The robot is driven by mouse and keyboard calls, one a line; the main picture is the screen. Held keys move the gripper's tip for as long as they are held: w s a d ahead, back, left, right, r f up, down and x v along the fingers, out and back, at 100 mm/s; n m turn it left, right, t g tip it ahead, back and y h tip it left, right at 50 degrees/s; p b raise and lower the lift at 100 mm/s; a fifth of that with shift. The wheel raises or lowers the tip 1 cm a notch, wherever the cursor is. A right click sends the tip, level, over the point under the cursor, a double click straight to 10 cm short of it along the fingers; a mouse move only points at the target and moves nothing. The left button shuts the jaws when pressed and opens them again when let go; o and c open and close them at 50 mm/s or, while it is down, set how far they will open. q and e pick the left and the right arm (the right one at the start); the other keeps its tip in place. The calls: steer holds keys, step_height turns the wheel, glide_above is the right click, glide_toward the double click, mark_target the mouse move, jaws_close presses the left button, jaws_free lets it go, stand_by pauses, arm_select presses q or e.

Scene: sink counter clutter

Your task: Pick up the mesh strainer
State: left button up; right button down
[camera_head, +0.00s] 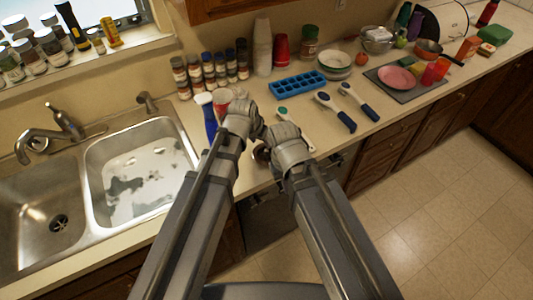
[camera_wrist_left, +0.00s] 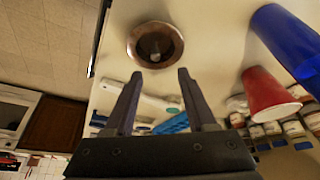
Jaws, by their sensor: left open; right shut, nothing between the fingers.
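A small round copper-brown bowl-like piece (camera_wrist_left: 155,45) lies on the counter in the left wrist view, just beyond my left fingertips; I cannot tell whether it is the mesh strainer. A dark brown bit of it (camera_head: 261,154) shows between my wrists in the head view. A silvery bowl-shaped piece (camera_head: 378,41), perhaps mesh, stands at the back right, far from both grippers. My left gripper (camera_wrist_left: 160,74) is open and empty, with its fingers apart. My right gripper (camera_head: 286,137) is shut and empty beside it; its fingertips are hard to make out.
Blue-handled utensils (camera_head: 336,112), a blue ice tray (camera_head: 297,85) and spice jars (camera_head: 210,72) lie beyond. The sink (camera_head: 140,172) is at left. The counter's front edge is close.

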mark_target(266, 150)
arm_select(q)
steer(key=shift+b+x, duration=1.25)
steer(key=shift+x, duration=0.1)
steer(key=b+x, duration=0.4)
steer(key=x, duration=0.1)
steer(key=shift+s+d+f+b, duration=0.2)
steer(key=shift+d+b, duration=0.15)
steer(key=shift+b, duration=0.05)
steer(key=shift+r, duration=0.1)
steer(key=shift+c, duration=0.2)
jaws_close()
